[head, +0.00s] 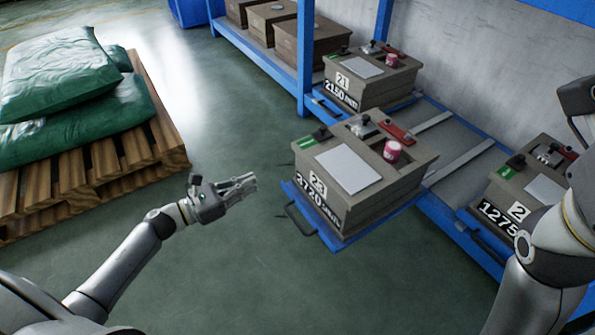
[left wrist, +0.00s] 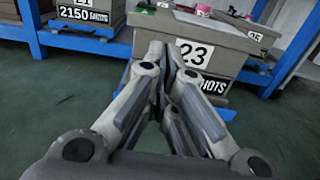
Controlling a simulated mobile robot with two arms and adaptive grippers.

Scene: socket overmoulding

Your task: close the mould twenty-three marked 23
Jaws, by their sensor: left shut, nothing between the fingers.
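Mould 23 (head: 407,180) is a grey-brown block marked 23 and 2720 shots, with a white sheet, a green label, a red bar and a pink-red cup on top. It sits on a pulled-out blue tray (head: 334,243) with a dark front handle (head: 298,219). My left gripper (head: 254,182) is shut and empty, left of the mould and apart from it. In the left wrist view, the shut fingers (left wrist: 170,50) point towards the mould's 23 face (left wrist: 225,62) and hide part of it. My right arm stands at the right edge; its gripper cannot be made out clearly.
Mould 21 (head: 388,88) stands behind on the blue rack (head: 305,60), and mould 2 (head: 502,185) stands to the right. Green sacks (head: 60,75) lie on a wooden pallet (head: 88,179) at the left. The floor between pallet and tray is clear.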

